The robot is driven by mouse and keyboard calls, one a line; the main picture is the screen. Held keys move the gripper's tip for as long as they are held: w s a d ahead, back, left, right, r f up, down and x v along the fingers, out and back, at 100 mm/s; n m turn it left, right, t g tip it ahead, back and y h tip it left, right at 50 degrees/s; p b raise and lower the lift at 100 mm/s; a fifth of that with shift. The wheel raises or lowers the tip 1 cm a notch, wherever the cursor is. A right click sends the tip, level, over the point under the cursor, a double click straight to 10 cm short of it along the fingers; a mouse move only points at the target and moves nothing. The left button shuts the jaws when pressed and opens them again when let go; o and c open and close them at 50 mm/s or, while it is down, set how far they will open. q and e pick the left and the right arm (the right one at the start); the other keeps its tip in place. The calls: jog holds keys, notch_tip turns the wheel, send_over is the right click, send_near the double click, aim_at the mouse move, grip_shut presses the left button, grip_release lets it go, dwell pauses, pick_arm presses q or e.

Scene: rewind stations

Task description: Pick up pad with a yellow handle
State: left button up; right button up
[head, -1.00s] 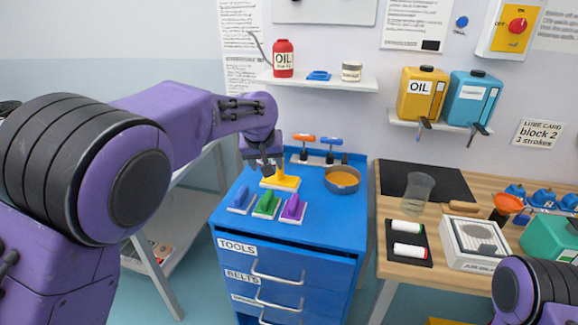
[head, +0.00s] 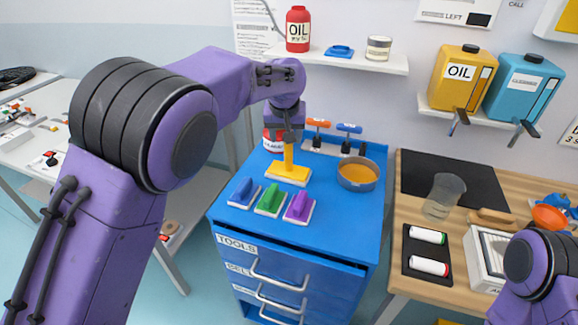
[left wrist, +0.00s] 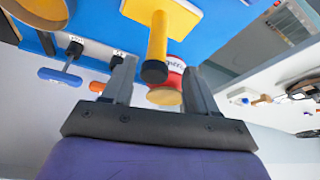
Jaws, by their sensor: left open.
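The pad with a yellow handle (head: 288,174) stands upright on the blue tool cabinet's top, behind the other pads. Its handle (left wrist: 157,45), with a black end, shows in the left wrist view between the finger lines. My left gripper (head: 288,140) is over the handle's upper end in the head view. The left wrist view shows its two fingers (left wrist: 157,76) apart, with nothing clasped; whether they touch the handle I cannot tell. In front stand a blue pad (head: 243,194), a green pad (head: 271,200) and a purple pad (head: 299,206). My right gripper is out of view.
A red-and-white can (head: 272,142) stands just behind my left gripper. A rack with orange and blue T-handles (head: 333,148) and a round pan (head: 358,175) lie to the right. The cabinet top (head: 345,225) is clear at the front right.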

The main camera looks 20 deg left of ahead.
aim_at(289, 146)
pick_arm(q)
jog(key=x, duration=0.2)
jog(key=p+x, duration=0.1)
jog(key=x, duration=0.2)
jog(key=shift+w+d+p, duration=0.25)
jog(key=shift+p, duration=0.05)
jog(key=shift+w+a+f, duration=0.1)
jog(key=shift+w+f, duration=0.1)
jog(key=shift+f, duration=0.35)
grip_shut()
jog(key=shift+r, duration=0.2)
jog(key=shift+r+b, duration=0.35)
jog(key=v, duration=0.3)
jog(key=shift+w+b, duration=0.3)
jog(key=shift+b, duration=0.1)
jog(key=s+d+r+b, duration=0.2)
jog(key=s+d+r, duration=0.7)
jog(key=s, duration=0.1)
jog(key=shift+r, duration=0.2)
